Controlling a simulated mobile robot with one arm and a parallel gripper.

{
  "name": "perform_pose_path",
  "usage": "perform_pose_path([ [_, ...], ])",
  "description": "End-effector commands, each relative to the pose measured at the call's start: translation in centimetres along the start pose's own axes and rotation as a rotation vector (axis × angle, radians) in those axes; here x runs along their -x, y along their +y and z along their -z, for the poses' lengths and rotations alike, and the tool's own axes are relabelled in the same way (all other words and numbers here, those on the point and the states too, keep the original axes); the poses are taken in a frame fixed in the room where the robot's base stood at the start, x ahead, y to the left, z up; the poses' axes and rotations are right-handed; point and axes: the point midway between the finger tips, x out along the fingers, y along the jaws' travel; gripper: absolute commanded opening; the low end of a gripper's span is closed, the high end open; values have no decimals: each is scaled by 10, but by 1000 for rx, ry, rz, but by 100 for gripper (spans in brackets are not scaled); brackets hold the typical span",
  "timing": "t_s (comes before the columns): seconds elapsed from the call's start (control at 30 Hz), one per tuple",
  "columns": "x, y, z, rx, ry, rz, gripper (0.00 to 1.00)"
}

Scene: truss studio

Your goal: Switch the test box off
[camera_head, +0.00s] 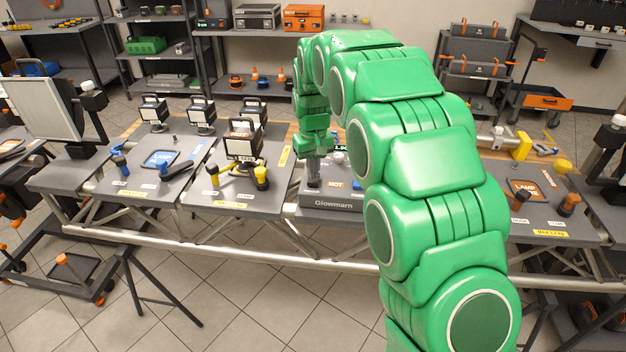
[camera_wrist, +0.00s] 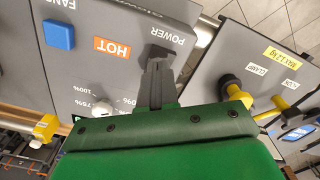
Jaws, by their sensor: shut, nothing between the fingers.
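The test box is a grey console (camera_head: 345,205) marked "Glowmarn" on the bench in the head view, partly hidden by my arm. In the wrist view its grey panel (camera_wrist: 85,75) carries a dark switch (camera_wrist: 158,51) beside the word POWER, an orange HOT label (camera_wrist: 112,47) and a blue FANS button (camera_wrist: 58,35). My gripper (camera_wrist: 157,66) is shut and empty, with its fingertips right at the dark switch. I cannot tell whether they touch it or which way the switch is set. In the head view my gripper (camera_head: 313,184) points down over the left part of the box.
A white knob (camera_wrist: 101,108) with percent marks and a yellow part (camera_wrist: 46,127) sit near my gripper. Left of the box, a bench panel holds a black lamp (camera_head: 241,146) and yellow-topped handles (camera_head: 261,176).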

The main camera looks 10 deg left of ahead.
Motion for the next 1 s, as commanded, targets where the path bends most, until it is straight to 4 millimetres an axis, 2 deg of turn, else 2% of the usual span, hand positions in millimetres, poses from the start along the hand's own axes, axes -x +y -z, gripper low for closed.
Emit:
perform_pose_path([
  [1.0,60,0,0,0,-1,0,0],
])
